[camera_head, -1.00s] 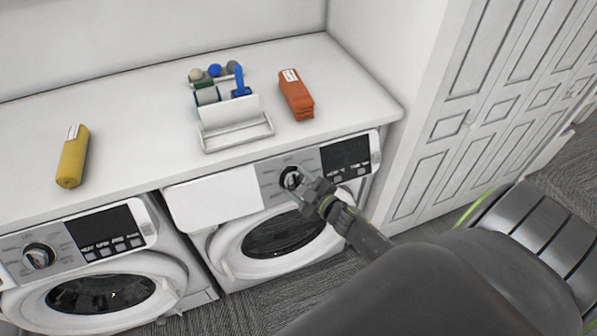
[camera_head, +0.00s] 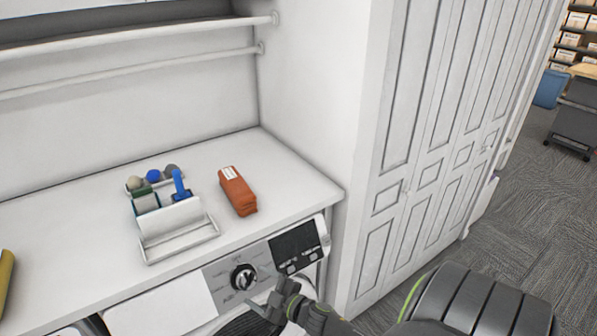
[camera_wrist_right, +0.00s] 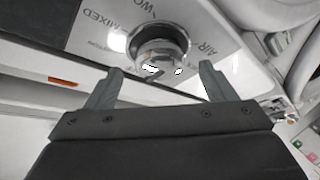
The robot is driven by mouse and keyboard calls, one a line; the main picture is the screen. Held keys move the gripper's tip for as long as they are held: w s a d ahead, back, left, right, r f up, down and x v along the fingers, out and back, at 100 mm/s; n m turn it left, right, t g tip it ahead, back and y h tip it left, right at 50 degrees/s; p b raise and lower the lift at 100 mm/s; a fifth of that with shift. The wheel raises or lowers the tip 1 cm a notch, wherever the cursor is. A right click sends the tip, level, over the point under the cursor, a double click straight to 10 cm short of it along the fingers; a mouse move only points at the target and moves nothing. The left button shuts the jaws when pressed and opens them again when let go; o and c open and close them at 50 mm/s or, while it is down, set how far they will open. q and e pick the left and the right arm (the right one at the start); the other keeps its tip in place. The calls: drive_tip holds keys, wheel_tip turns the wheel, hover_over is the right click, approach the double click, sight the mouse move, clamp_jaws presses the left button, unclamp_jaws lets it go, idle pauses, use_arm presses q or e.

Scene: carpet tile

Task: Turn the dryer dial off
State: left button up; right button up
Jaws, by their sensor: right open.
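The dryer dial (camera_head: 243,277) is a round dark-and-silver knob on the grey control panel of the white machine, left of its black display (camera_head: 296,246). It also shows in the right wrist view (camera_wrist_right: 160,48), with printed labels such as "MIXED" and "AIR" around it. I cannot tell which setting it points to. My right gripper (camera_head: 264,301) is open, just below and to the right of the dial. In the wrist view its two fingers (camera_wrist_right: 160,75) are spread, with the dial beyond and between them and nothing held. My left gripper is not in view.
On the white counter (camera_head: 280,175) stand a white caddy (camera_head: 180,243) with brushes and balls and an orange package (camera_head: 238,191). A yellow item (camera_head: 5,278) lies at the left edge. A white panelled closet (camera_head: 420,170) borders the machine's right; carpet floor is open beyond.

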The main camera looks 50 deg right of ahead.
drive_tip(key=s+d+r+b, duration=0.1)
drive_tip(key=s+b, duration=0.3)
drive_tip(key=s, duration=1)
drive_tip(key=shift+d+r, duration=0.4)
drive_tip(key=shift+r, duration=0.15)
drive_tip(key=shift+w+f, duration=0.1)
drive_tip(key=s+d+f+m+g+h+b, duration=0.1)
drive_tip(key=s+f+m+g, duration=0.15)
drive_tip(key=f, duration=0.75)
drive_tip(key=s+d+f+m+g+h+b, duration=0.1)
drive_tip(key=s+d+f+m+g+h, duration=0.2)
drive_tip(key=f, duration=0.6)
drive_tip(key=s+f+m+g+b, duration=0.15)
drive_tip(key=s+f, duration=0.25)
drive_tip(key=f, duration=0.6)
drive_tip(key=s+a+f+m+g, duration=0.1)
drive_tip(key=s+a+f+g, duration=0.3)
drive_tip(key=s+f, duration=0.4)
drive_tip(key=s+a+f+m+g+y+b, duration=0.1)
drive_tip(key=s+a+f+g, duration=0.3)
drive_tip(key=s+f, duration=0.4)
drive_tip(key=shift+s+a+m, duration=0.3)
drive_tip(key=shift+s+a, duration=0.35)
drive_tip(key=shift+s, duration=0.35)
